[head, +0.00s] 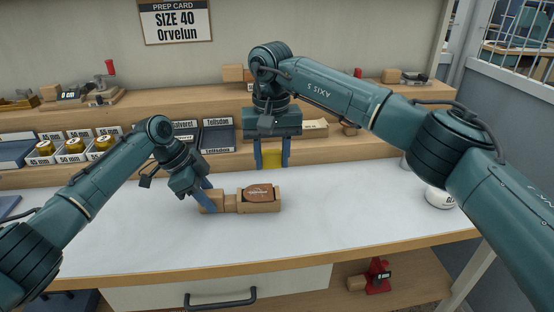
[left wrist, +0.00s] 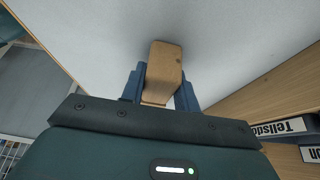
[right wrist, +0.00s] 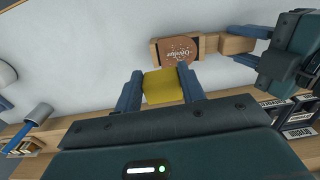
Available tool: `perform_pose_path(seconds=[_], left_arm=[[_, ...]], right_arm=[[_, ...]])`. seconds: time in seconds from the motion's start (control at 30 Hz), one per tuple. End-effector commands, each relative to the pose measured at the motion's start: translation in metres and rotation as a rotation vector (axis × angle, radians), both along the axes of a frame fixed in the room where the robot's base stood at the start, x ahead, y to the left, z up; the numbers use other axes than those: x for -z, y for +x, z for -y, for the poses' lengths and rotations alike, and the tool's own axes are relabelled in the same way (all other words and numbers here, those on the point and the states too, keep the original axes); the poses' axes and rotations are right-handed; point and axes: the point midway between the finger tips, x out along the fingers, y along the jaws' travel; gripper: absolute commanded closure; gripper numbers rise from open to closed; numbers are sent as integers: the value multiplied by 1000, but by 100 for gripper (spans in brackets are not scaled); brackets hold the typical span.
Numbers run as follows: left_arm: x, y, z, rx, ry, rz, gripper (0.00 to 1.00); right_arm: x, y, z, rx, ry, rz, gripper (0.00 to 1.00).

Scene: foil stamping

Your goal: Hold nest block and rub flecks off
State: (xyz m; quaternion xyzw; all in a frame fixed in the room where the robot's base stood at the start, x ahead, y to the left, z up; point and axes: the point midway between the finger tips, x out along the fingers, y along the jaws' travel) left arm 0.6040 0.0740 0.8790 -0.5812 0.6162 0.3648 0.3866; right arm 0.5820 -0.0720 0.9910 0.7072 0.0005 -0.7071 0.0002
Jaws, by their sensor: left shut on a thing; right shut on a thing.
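The wooden nest block (head: 259,206) lies on the white table, with a brown oval piece (head: 258,193) bearing pale lettering set in it. The lettered piece also shows in the right wrist view (right wrist: 178,48). My left gripper (head: 207,200) is shut on the block's handle end (left wrist: 163,72) at the left. My right gripper (head: 271,160) is shut on a yellow pad (right wrist: 162,86). The pad is held behind the nest block and apart from it.
A prep card (head: 175,20) on the wall reads SIZE 40 Orvelun. Shelves behind the table hold labelled bins with gold rolls (head: 75,146) and dark trays (head: 218,135). A white round object (head: 440,197) stands at the right. The table front is clear.

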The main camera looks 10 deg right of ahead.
Motion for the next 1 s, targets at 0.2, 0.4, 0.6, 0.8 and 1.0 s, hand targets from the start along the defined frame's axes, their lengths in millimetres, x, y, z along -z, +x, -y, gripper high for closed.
perform_pose_path(seconds=[0.2, 0.4, 0.6, 0.8, 1.0], left_arm=[[0, 0, 0, 1, -1, 0, 92], [0, 0, 0, 1, -1, 0, 92], [0, 0, 0, 1, -1, 0, 92], [-1, 0, 0, 1, -1, 0, 92], [0, 0, 1, 1, -1, 0, 92]], right_arm=[[19, -1, 1, 1, -1, -2, 79], [38, -1, 1, 1, -1, -2, 79], [56, -1, 1, 1, 0, -2, 79], [73, 0, -6, -1, 1, 1, 82], [76, 1, -24, 0, 0, 0, 82]])
